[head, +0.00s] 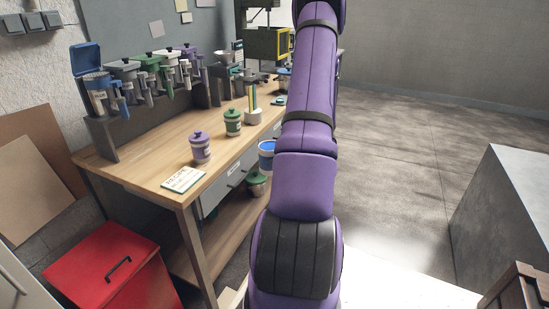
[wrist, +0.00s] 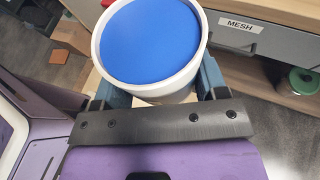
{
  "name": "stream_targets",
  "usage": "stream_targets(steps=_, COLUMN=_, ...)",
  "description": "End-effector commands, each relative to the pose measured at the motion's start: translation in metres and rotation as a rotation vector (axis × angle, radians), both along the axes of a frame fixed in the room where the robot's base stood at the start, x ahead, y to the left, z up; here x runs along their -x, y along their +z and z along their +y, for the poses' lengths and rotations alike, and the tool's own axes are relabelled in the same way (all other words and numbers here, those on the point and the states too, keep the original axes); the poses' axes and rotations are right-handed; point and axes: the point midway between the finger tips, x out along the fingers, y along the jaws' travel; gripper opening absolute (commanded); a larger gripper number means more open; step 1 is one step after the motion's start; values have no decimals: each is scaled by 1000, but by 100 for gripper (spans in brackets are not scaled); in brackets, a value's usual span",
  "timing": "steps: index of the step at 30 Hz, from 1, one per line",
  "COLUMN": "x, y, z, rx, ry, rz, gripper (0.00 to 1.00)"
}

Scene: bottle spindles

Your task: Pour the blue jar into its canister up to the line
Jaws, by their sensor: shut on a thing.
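The blue jar (wrist: 150,42) fills the top of the wrist view, a white-rimmed round jar with a flat blue surface inside and no knobbed lid on it. My gripper (wrist: 155,88) is shut on the jar, one finger on each side. In the head view the jar (head: 267,148) shows beside the bench front, partly behind my arm, and my gripper is hidden there. It looks about upright. The blue canister (head: 98,101) stands at the near left end of the dark rack, its blue lid (head: 90,57) swung up. Its line is too small to make out.
The rack (head: 103,138) holds several other canisters. A purple-lidded jar (head: 201,151), a green-lidded jar (head: 233,124), a pencil cup (head: 253,117) and a card (head: 184,179) stand or lie on the bench (head: 150,172). Another green-lidded jar (head: 257,187) sits below. A red bin (head: 108,272) stands in front.

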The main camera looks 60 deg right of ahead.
Motion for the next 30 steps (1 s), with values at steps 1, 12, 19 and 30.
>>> stream_targets(steps=1, x=-7, y=0, z=8, rx=-1, ry=11, rz=-4, gripper=31)
stream_targets(steps=12, x=-44, y=-5, z=57, rx=-2, ry=62, rz=-2, gripper=31)
stream_targets(steps=19, x=-83, y=-11, z=109, rx=-4, ry=116, rz=-1, gripper=31)
stream_targets(steps=30, x=-176, y=-25, z=233, rx=-3, ry=243, rz=-1, gripper=31)
